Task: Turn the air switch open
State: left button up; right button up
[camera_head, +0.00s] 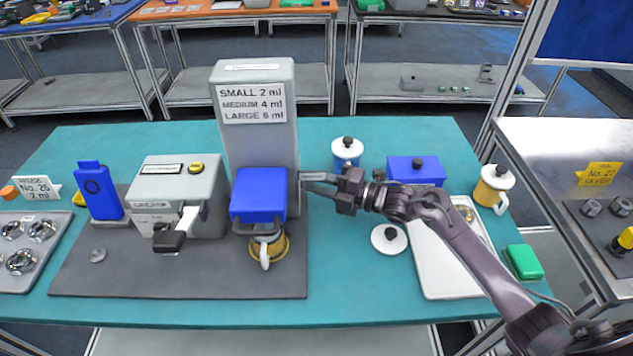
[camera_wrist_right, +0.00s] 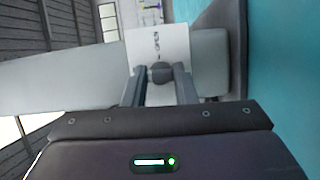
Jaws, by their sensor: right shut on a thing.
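My right gripper (camera_head: 308,182) reaches in from the right to the side of the tall grey tower (camera_head: 254,75), just beside its blue block (camera_head: 259,195). In the right wrist view, its two fingers (camera_wrist_right: 160,82) close on a dark round knob (camera_wrist_right: 161,70), which I take to be the air switch. A white plate (camera_wrist_right: 152,47) with small dark marks lies behind the knob. In the head view the switch is hidden at the fingertips, and its exact turn is hard to read. My left gripper is not in view.
A grey machine (camera_head: 182,177) with a black-ended lever stands left of the tower on a dark mat (camera_head: 75,270). A yellow-banded cup (camera_head: 267,248) is under the blue block. Right of the tower are a blue-banded jar (camera_head: 346,152), a blue box (camera_head: 417,170) and a white tray (camera_head: 455,285).

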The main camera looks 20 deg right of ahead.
jog(key=shift+w+d+r+m+g+h, duration=0.15)
jog(key=shift+m+g, duration=1.1)
jog(key=shift+m, duration=0.9)
jog(key=shift+w+a+m+g+h, duration=0.1)
jog(key=shift+m+g+h, duration=0.1)
jog(key=shift+m+g, duration=1.5)
jog(key=shift+w+d+r+m+g+h, duration=0.15)
jog(key=shift+m+g, duration=0.7)
jog(key=shift+m, duration=1.7)
jog(key=shift+s+a, duration=0.1)
jog(key=o, duration=1)
